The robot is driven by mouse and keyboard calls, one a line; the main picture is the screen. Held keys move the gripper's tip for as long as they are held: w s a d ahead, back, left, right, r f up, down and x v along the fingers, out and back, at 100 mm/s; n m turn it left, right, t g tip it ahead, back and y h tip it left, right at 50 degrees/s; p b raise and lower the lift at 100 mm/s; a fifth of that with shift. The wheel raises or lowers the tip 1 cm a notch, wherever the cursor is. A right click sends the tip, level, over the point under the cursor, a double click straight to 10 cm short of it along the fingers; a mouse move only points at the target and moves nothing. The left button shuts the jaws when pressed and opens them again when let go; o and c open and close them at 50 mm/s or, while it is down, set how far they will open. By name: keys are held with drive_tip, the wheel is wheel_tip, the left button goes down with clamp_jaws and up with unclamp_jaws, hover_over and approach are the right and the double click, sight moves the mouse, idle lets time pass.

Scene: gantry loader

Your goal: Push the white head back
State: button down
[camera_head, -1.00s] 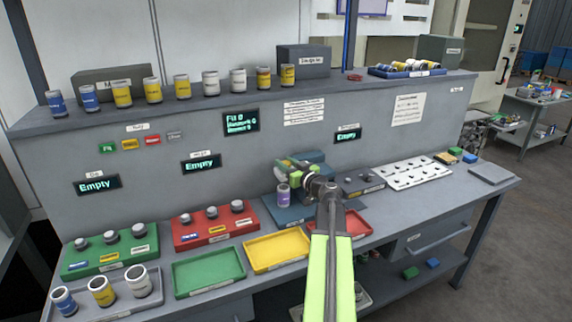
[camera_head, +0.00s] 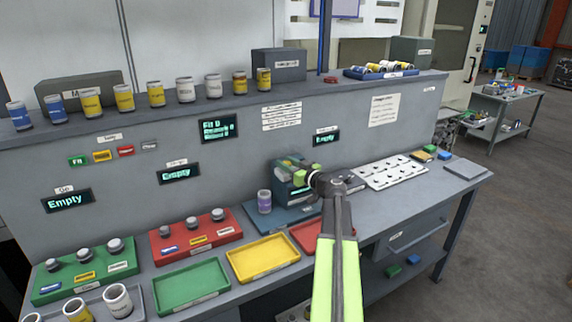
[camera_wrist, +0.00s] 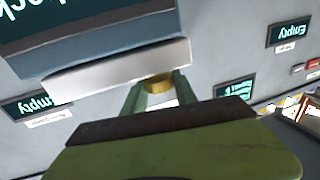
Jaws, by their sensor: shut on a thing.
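The dark blue gauge-like device (camera_head: 285,188) stands on a blue base plate (camera_head: 290,217) at the back of the bench. In the wrist view, the white head (camera_wrist: 120,68) is a pale bar along the edge of the blue housing (camera_wrist: 90,30). My gripper (camera_head: 304,178) is at the device's right side, its grip mostly hidden in the head view. In the wrist view, my gripper's green finger (camera_wrist: 180,150) with a dark pad fills the bottom, close to the head. The gripper is shut, apparently on the white head; the contact itself is hidden.
A purple-labelled can (camera_head: 264,201) stands upright on the base plate, left of my gripper. Yellow (camera_head: 263,258), green (camera_head: 190,287) and red (camera_head: 307,238) trays lie in front. A white pegged board (camera_head: 392,173) lies to the right. Cans line the upper shelf (camera_head: 215,105).

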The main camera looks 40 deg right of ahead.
drive_tip(key=c, duration=1.2)
unclamp_jaws()
drive_tip(key=shift+s+d, duration=0.3)
drive_tip(key=shift+d, duration=0.15)
drive_tip(key=shift+c, duration=0.2)
drive_tip(key=shift+o, duration=1.2)
drive_tip(key=shift+s, duration=0.15)
drive_tip(key=shift+o, duration=0.2)
drive_tip(key=shift+a, duration=0.2)
drive_tip(key=s, duration=1.7)
drive_tip(key=shift+a, duration=0.35)
drive_tip(key=shift+s, duration=0.1)
